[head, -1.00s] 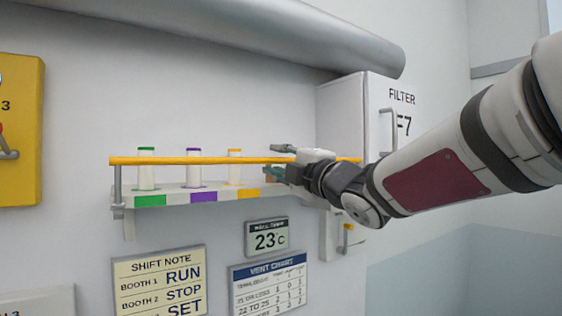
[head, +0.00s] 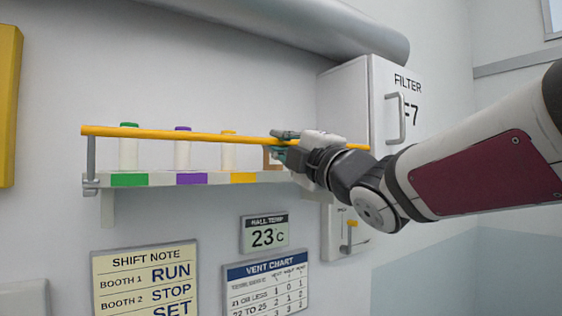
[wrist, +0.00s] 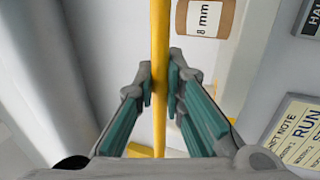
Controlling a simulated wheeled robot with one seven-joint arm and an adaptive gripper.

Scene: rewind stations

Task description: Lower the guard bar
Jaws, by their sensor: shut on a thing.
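The guard bar (head: 203,136) is a long yellow rod in front of a wall shelf (head: 270,177). A grey upright post carries its left end. In the head view it spans in front of several capped white bottles and slopes slightly down to the right. My gripper (head: 284,142) is at the bar's right part, with its fingers around the rod. In the wrist view the yellow bar (wrist: 160,45) runs between the two teal-padded fingers (wrist: 161,82), which are shut on it. The bar's far right end shows past my gripper, in front of the filter cabinet.
Bottles with green (head: 129,153), purple (head: 182,154) and orange (head: 228,156) caps stand on the shelf. A brown roll labelled 8 mm (wrist: 207,18) is beside the bar. A filter cabinet (head: 345,115) with a handle stands to the right. A large pipe (head: 330,28) runs above.

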